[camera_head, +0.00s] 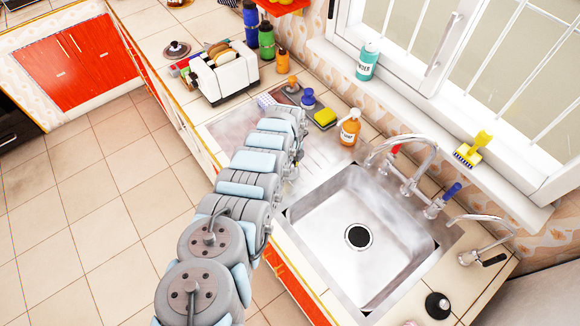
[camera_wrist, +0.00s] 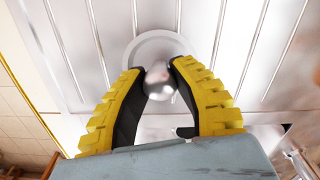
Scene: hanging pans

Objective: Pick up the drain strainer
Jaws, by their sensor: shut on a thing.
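In the wrist view, the drain strainer (camera_wrist: 158,48) is a round, shiny metal disc with a rounded metal knob. It is over the ribbed metal drainboard (camera_wrist: 235,60); I cannot tell whether it touches the board. My gripper (camera_wrist: 158,74) has yellow-backed, black-padded fingers, one on each side of the knob, shut on it. In the head view my arm reaches over the drainboard and hides the strainer and the fingers. The steel sink basin (camera_head: 325,225) lies to the right, with a dark round drain (camera_head: 359,236) in its floor.
An orange soap bottle (camera_head: 349,128), a yellow sponge (camera_head: 322,117) and a blue-topped item (camera_head: 308,98) stand just beyond the drainboard. Taps (camera_head: 405,170) rise behind the sink. A toaster (camera_head: 228,72) stands farther back. The space above the basin is mostly clear.

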